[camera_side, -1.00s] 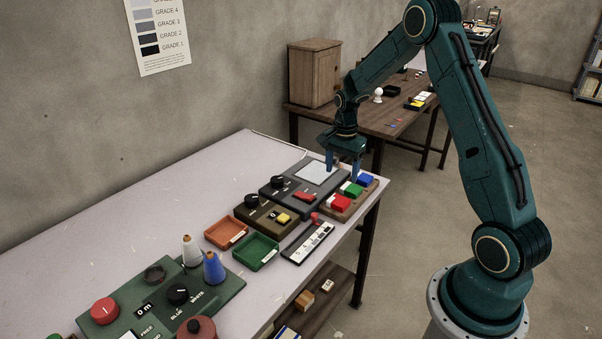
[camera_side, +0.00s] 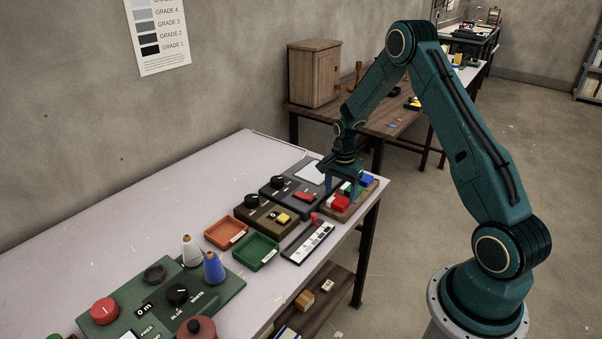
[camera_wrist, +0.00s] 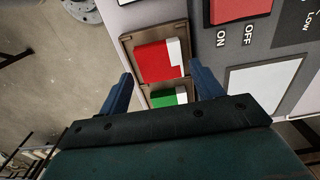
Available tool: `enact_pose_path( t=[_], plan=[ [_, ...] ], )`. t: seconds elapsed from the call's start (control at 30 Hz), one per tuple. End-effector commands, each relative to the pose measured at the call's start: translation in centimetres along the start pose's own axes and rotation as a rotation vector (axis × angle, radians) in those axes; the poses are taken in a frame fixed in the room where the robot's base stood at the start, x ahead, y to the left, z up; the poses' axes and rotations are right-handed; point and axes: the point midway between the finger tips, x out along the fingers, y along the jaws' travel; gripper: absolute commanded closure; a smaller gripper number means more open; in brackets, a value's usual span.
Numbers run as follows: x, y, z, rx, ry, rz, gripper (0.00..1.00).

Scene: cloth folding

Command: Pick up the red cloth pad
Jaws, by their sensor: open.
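The red cloth pad (camera_side: 340,202) sits in the nearest section of a brown wooden holder (camera_side: 362,206) near the table's right edge. The green pad (camera_wrist: 165,97) lies between the fingers, partly hidden by my gripper. Fingertip height above the pads is unclear.
A blue pad (camera_side: 367,178) sits at the holder's far end. A dark device with a pale plate and red switch (camera_side: 304,196) stands close on the left. Orange (camera_side: 226,232) and green (camera_side: 256,251) trays lie nearer the front. The table's back left is clear.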

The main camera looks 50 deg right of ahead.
Motion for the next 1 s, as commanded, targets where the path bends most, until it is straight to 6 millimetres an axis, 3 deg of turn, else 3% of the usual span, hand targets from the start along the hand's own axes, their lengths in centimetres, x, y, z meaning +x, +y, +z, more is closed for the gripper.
enact_pose_path(
  t=[0.23, 0.77, 0.93, 1.0],
  plan=[
    [2.1, 0.0, 0.0, 0.0, 0.0, 0.001, 0.35],
    [2.2, 0.0, 0.0, 0.0, 0.0, 0.0, 0.35],
    [2.2, 0.0, 0.0, 0.0, 0.0, 0.0, 0.68],
    [2.2, 0.0, 0.0, 0.0, 0.0, 0.0, 0.68]
  ],
)
